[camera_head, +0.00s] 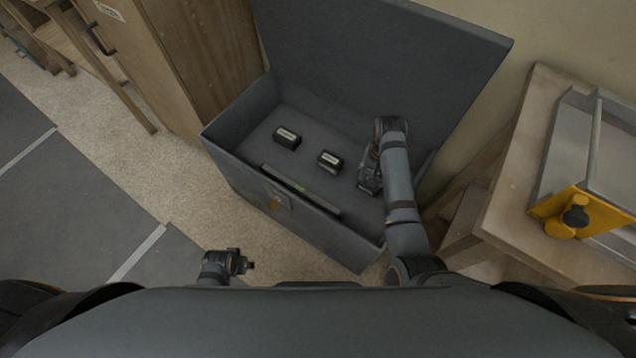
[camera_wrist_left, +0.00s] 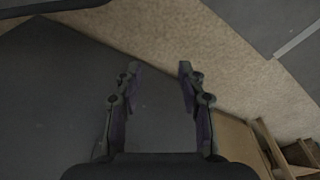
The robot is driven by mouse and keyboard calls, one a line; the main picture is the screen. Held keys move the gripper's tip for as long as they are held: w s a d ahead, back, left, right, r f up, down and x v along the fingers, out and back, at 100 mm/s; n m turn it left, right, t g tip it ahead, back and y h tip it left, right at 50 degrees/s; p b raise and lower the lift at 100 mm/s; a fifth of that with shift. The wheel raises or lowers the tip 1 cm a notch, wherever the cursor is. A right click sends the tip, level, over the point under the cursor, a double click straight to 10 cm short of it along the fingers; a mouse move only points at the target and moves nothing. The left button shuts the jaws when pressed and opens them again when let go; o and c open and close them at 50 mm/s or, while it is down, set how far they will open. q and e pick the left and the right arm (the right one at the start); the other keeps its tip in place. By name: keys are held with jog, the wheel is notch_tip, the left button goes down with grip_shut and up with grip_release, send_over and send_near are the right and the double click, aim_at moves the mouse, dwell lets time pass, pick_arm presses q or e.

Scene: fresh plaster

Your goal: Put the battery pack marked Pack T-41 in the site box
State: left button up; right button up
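The site box (camera_head: 297,228) is a large dark grey box with its lid (camera_head: 385,60) standing open. Two dark battery packs with pale labels lie on its floor, one at the left (camera_head: 287,138) and one nearer the middle (camera_head: 330,161). Their label text is too small to read, so I cannot tell which is Pack T-41. My right gripper (camera_head: 368,182) reaches into the box, to the right of the packs and apart from them. Its fingers are too dark to judge. My left gripper (camera_head: 248,265) is outside, in front of the box; the left wrist view (camera_wrist_left: 159,68) shows it open and empty.
A long bar with a yellow-green spot (camera_head: 300,188) lies along the box's front wall. A wooden cabinet (camera_head: 200,60) stands left of the box. A wooden table (camera_head: 510,215) at the right carries a grey and yellow tool (camera_head: 575,210). Open floor lies at the left.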

notch_tip(320, 180, down, 10)
jog(key=w+m+b, duration=0.1)
jog(key=b, duration=0.6)
jog(key=m+b, duration=0.2)
jog(key=b, duration=0.4)
send_near(354, 206)
notch_tip(354, 206, down, 2)
jog(key=b, duration=0.2)
jog(key=shift+f+b, duration=0.1)
jog(key=shift+b, duration=0.25)
jog(key=shift+f, duration=0.25)
notch_tip(354, 206, down, 4)
jog(key=shift+r+b, duration=0.2)
jog(key=shift+b, duration=0.85)
pick_arm(q)
jog(key=w+d+f+t+h, duration=0.1)
jog(key=w+d+f+t, duration=0.2)
jog(key=d, duration=0.1)
jog(key=shift+w+d+f+t+h, duration=0.3)
jog(key=shift+w+d+f+h, duration=0.05)
jog(key=shift+f+h, duration=0.05)
